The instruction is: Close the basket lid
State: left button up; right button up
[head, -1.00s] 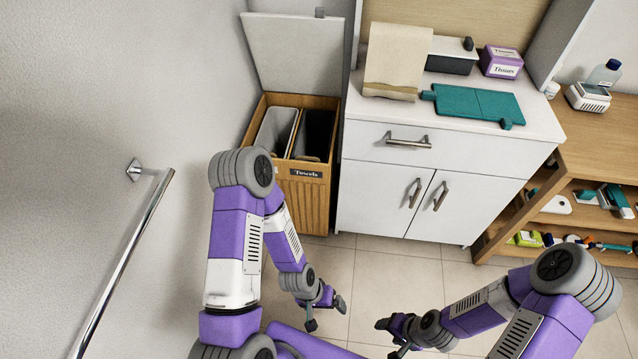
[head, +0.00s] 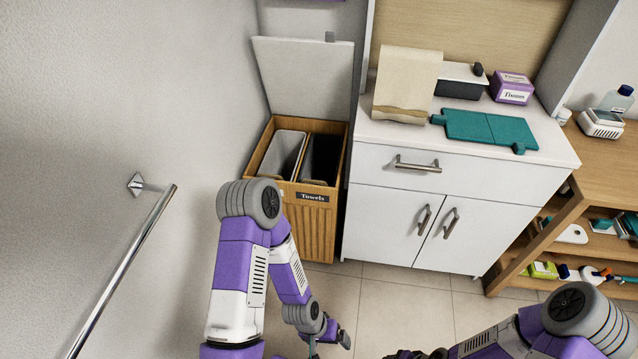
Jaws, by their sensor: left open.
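The wooden basket (head: 317,225) stands on the floor between the left wall and the white cabinet, with a "Towels" label on its front. Its pale grey lid (head: 304,78) is raised, standing up behind the opening. Two bins, one light and one dark, show inside. My left gripper (head: 328,343) is low at the bottom edge, in front of the basket and apart from it; it is open and partly cut off.
A white cabinet (head: 400,216) stands right of the basket, with a paper bag, a teal board and a tissue box on top. A metal towel bar (head: 125,270) juts from the left wall. A wooden shelf (head: 548,240) is at right. Tiled floor in front is clear.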

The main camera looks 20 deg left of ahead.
aim_at(306, 78)
jog(key=i, duration=0.9)
jog(key=u, duration=0.2)
